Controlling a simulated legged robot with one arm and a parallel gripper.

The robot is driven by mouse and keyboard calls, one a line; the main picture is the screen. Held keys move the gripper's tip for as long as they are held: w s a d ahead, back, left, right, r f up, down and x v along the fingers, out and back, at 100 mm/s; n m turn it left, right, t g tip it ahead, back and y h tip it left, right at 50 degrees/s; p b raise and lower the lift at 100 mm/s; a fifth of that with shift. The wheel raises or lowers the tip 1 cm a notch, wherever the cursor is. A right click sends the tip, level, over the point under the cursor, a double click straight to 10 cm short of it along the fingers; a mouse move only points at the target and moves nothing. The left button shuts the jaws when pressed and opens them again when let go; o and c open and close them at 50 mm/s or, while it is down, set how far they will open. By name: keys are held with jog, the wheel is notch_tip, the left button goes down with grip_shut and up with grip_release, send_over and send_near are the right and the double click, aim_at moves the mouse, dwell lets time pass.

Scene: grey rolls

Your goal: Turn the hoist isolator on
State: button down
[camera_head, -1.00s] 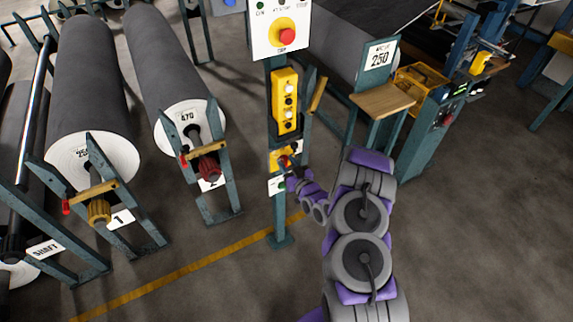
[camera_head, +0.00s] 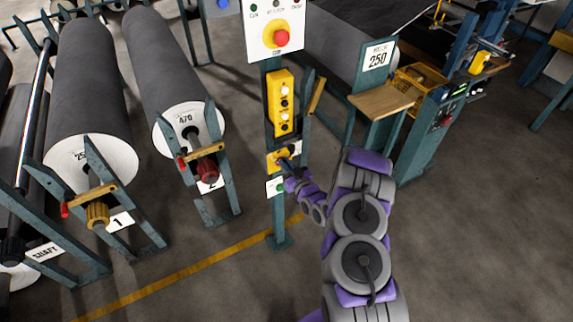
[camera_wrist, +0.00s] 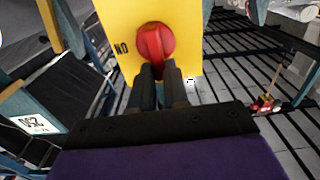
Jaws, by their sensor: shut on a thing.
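The hoist isolator is a small yellow box (camera_head: 271,162) low on the green post, below the yellow push-button pendant. In the wrist view its yellow face (camera_wrist: 116,22) fills the top middle, with a red rotary knob (camera_wrist: 155,40) on it. Upside-down "ON" lettering (camera_wrist: 121,48) is left of the knob. My gripper (camera_wrist: 159,72) is shut on the red knob, with its dark fingers close together at the knob's lower part. In the head view my gripper (camera_head: 284,160) reaches the box from the right and hides most of the knob.
A control panel with a red stop button (camera_head: 281,39) and the yellow pendant (camera_head: 282,103) are above on the post. A wooden shelf (camera_head: 385,98) is to the right. Grey rolls (camera_head: 92,90) on stands are at left. Floor at lower right is clear.

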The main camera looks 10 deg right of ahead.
jog(key=shift+m, duration=0.3)
jog(key=shift+w+d+f+m+p, duration=0.15)
jog(key=shift+d+f+m, duration=0.35)
jog(key=shift+m, duration=2.35)
jog(key=shift+w+d+f+m+p, duration=0.15)
jog(key=shift+d+f+m, duration=0.3)
jog(key=shift+m, duration=2.45)
jog(key=shift+d+f+m+p, duration=0.15)
jog(key=shift+d+f+m, duration=0.35)
jog(key=shift+m, duration=2.35)
jog(key=shift+a+f, duration=0.1)
jog(key=shift+f, duration=0.05)
jog(key=c, duration=1.1)
grip_release()
jog(key=p+v, duration=0.3)
jog(key=v, duration=1.4)
jog(key=shift+s, duration=0.1)
